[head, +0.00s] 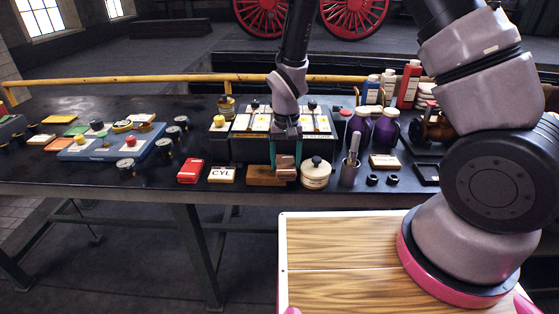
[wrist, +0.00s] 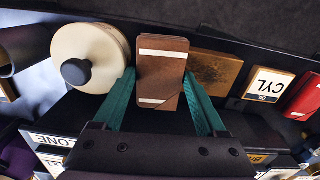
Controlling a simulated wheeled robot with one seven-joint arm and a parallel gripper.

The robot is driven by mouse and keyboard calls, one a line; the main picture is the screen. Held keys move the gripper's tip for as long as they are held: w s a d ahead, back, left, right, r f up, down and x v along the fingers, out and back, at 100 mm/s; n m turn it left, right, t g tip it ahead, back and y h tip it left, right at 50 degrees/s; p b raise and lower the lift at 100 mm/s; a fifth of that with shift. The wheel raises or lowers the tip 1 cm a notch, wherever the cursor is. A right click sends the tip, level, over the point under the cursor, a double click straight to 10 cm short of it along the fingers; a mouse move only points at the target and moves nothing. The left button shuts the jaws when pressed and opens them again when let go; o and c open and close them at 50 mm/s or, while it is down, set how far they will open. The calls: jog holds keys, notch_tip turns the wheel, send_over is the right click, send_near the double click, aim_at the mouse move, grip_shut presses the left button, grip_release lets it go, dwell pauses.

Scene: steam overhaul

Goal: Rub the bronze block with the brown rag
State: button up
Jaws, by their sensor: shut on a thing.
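My gripper (head: 285,165) is shut on the brown rag (wrist: 162,68), a folded pad with pale strips near both ends. The teal fingers hold it from both sides. The rag also shows in the head view (head: 286,160). The bronze block (head: 260,176) lies on the dark bench, under or close beside the rag. In the wrist view the block (wrist: 216,72) shows to the right of the rag, partly hidden by a finger and perhaps by the rag. I cannot tell whether rag and block touch.
A cream round pot with a black knob (head: 316,174) stands close right of the gripper. A CYL box (head: 222,174) and a red box (head: 190,171) lie left of the block. A cup of tools (head: 350,172) and purple jars (head: 385,128) stand right. A dark rack (head: 245,148) is behind.

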jog(key=shift+r, duration=3.05)
notch_tip(320, 180, up, 3)
jog(key=shift+f, duration=0.15)
jog(key=shift+f, duration=3.4)
jog(key=shift+f, duration=1)
jog(key=shift+a, duration=0.15)
